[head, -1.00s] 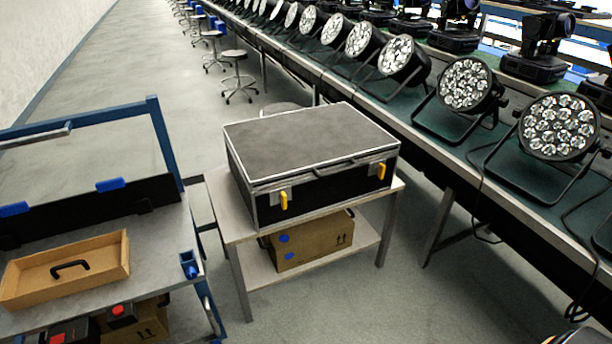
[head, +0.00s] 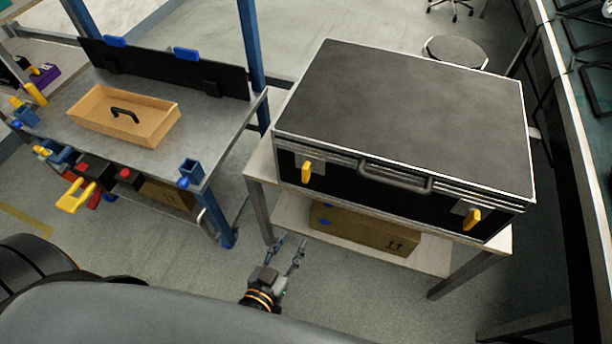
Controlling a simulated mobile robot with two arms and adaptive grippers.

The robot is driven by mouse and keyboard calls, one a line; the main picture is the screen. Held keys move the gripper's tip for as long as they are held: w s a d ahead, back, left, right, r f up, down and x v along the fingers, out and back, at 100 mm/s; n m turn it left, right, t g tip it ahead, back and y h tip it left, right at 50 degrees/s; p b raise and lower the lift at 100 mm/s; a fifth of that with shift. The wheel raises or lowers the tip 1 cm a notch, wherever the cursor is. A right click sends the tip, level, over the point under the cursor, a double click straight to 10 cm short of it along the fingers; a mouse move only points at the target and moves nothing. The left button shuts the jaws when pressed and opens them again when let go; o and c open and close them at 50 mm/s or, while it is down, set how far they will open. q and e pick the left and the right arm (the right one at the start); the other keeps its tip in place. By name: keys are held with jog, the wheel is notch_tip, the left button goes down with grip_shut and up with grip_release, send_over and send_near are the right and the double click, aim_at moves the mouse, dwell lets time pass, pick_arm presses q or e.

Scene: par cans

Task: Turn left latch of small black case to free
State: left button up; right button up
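The small black case (head: 410,110) sits shut on a light side table in the head view, with a grey lid and silver edges. Its left latch (head: 306,171) is a yellow tab on a silver plate, hanging down on the front face. The right latch (head: 471,219) is also yellow and looks slightly tilted. A grey handle (head: 395,178) lies between them. My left gripper (head: 291,246) is below and left of the case front, apart from it, its two fingers spread and empty. My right gripper is not in view.
The side table (head: 262,172) has a lower shelf with a cardboard box (head: 362,231). To the left stands a blue-framed workbench (head: 225,130) with a wooden tray (head: 160,132). A round stool (head: 455,51) is behind the case. A long light-fixture bench runs along the right.

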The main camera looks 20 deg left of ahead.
aim_at(304, 173)
pick_arm(q)
notch_tip(304, 173, up, 10)
jog(key=w+a+f+n+t+y, duration=0.1)
jog(key=a+t, duration=0.1)
jog(key=t, duration=0.1)
jog(key=w, duration=1.4)
jog(key=shift+d+r, duration=0.2)
jog(key=shift+d, duration=0.15)
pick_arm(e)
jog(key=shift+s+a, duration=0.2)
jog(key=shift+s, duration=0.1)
pick_arm(q)
jog(key=shift+s, duration=0.1)
grip_shut()
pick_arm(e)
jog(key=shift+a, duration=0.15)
